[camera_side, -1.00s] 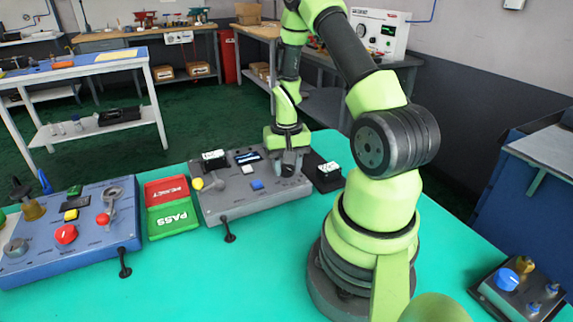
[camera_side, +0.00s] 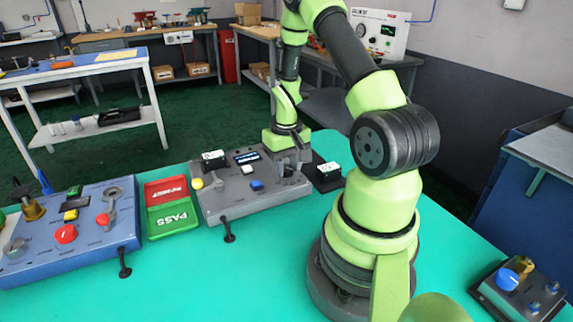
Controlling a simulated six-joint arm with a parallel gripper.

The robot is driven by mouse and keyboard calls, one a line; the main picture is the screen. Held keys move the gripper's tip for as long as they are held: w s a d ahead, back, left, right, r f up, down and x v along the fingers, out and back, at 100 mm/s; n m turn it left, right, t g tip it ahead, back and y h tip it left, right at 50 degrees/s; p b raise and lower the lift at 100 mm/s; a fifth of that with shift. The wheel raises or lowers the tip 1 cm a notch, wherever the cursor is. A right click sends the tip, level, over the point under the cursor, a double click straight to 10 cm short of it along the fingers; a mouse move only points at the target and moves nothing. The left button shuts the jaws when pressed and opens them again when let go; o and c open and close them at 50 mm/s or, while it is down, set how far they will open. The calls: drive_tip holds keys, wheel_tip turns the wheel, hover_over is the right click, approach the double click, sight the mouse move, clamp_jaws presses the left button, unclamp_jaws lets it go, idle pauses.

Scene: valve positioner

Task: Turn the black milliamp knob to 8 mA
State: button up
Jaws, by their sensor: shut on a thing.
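My gripper (camera_side: 289,164) points down at the right end of the grey panel (camera_side: 225,204) in the side view. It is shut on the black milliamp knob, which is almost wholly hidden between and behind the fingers. The knob's pointer and scale cannot be read from here. The panel also carries a small display (camera_side: 246,157), a white-faced meter (camera_side: 213,158), a yellow knob (camera_side: 197,183) with a grey lever, and a blue button (camera_side: 257,185).
A black box with a white face (camera_side: 329,171) stands close to the right of my gripper. Red and green trays (camera_side: 172,222) and a blue panel (camera_side: 80,258) lie to the left. A small box with a blue knob (camera_side: 507,280) sits at the lower right.

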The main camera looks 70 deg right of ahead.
sight(287, 168)
drive_tip(key=o, duration=0.9)
drive_tip(key=shift+r, duration=0.1)
wheel_tip(287, 168, up, 9)
drive_tip(key=shift+f, duration=0.1)
drive_tip(key=shift+r, duration=0.5)
drive_tip(key=w+a+r+n+t, duration=0.2)
drive_tip(key=a+r+t, duration=0.2)
drive_tip(key=a+r, duration=0.75)
drive_tip(key=s+a+r+t, duration=0.1)
drive_tip(key=s+a, duration=0.1)
drive_tip(key=a, duration=0.1)
drive_tip(key=s+a+r+n+t+y, duration=0.1)
drive_tip(key=s+a+r, duration=0.1)
drive_tip(key=s+a, duration=0.1)
drive_tip(key=s+a+r+n+t+y, duration=0.1)
drive_tip(key=s+a+r, duration=0.1)
drive_tip(key=a, duration=0.3)
drive_tip(key=shift+s+a, duration=0.2)
drive_tip(key=shift+s, duration=0.05)
